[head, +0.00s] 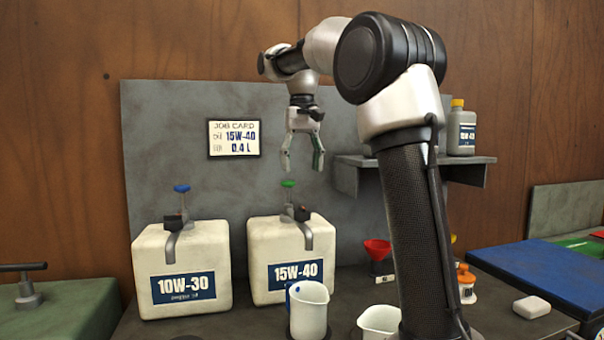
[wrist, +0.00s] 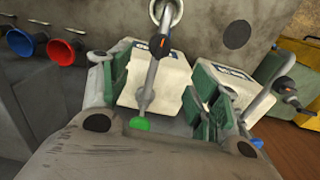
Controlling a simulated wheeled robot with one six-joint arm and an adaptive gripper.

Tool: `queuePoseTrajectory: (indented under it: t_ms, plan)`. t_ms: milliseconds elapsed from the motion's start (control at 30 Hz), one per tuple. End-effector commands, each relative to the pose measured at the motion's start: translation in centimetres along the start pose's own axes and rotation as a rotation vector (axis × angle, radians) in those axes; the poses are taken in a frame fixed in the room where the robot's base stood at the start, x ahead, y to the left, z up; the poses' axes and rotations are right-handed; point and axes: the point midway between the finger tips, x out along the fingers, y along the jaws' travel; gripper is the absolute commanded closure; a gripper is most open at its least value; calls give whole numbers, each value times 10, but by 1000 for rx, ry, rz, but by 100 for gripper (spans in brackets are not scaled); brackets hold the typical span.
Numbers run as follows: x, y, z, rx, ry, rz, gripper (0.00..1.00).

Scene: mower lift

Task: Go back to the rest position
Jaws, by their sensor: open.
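My gripper (head: 302,162) is open and empty, pointing down above the green tap handle (head: 289,183) of the 15W-40 can (head: 262,248). The wrist view shows its green-padded fingers (wrist: 160,92) apart, with the green handle (wrist: 140,124) and tap pipe between them in the picture and nothing held. The 10W-30 can (head: 160,255) with a blue tap handle (head: 181,188) stands to the left. A white jug with a blue handle (head: 309,312) stands in front of the 15W-40 can. A job card (head: 234,138) reads 15W-40, 0.4 L.
A wall shelf (head: 400,160) holds a grey bottle (head: 461,130). A red funnel (head: 377,250), another white vessel (head: 380,318), an orange-topped container (head: 466,283) and a white block (head: 531,307) sit on the bench. A blue surface (head: 545,275) lies right. Space above the cans is clear around my gripper.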

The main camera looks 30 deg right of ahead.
Motion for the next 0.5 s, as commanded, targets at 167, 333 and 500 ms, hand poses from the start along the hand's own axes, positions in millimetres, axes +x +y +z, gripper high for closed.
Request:
queuePoseTrajectory:
  t_ms: [167, 333, 500]
  plan:
    - [0, 0, 0, 0, 0, 0, 38]
    - [0, 0, 0, 0, 0, 0, 38]
    - [0, -2, -7, -20, 31, -6, 38]
